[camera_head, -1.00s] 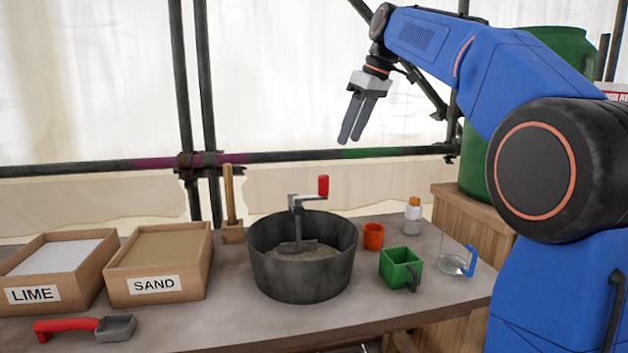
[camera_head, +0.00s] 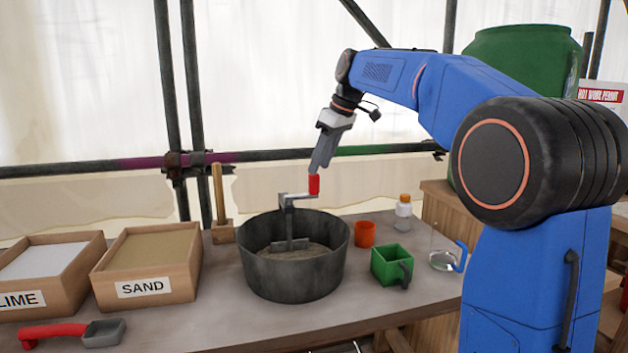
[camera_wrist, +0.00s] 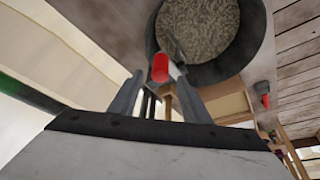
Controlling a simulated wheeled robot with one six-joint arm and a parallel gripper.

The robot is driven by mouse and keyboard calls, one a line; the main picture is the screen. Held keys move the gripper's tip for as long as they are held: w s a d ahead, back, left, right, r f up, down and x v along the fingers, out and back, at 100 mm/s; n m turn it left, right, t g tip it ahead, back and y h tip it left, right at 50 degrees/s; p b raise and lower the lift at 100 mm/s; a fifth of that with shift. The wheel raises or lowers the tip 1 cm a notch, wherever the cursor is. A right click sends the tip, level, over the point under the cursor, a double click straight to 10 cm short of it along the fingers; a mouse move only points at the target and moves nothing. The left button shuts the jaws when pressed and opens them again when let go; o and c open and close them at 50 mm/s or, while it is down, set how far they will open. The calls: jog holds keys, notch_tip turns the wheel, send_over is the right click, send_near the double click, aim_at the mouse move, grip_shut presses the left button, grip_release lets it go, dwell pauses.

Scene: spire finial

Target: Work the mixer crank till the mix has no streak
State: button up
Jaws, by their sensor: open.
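The mixer is a dark round tub (camera_head: 293,275) on the bench, with a metal crank (camera_head: 289,203) standing over it. The crank's red handle (camera_head: 314,184) points up. Grey-brown mix (camera_head: 300,251) lies in the tub around the paddle; in the wrist view the mix (camera_wrist: 208,25) looks speckled, and I cannot make out a clear streak. My gripper (camera_head: 318,168) is open, pointing down right above the red handle. In the wrist view the red handle (camera_wrist: 160,68) appears between and beyond the two fingers; I cannot tell whether they touch it.
Boxes of lime (camera_head: 40,264) and sand (camera_head: 150,262) stand left, with a red-handled scoop (camera_head: 70,333) in front. Right of the tub are an orange cup (camera_head: 365,234), a green box cup (camera_head: 391,265), a small bottle (camera_head: 403,212) and a clear jug (camera_head: 445,261).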

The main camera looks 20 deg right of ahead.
aim_at(314, 179)
jog(key=shift+x, duration=3.1)
grip_shut()
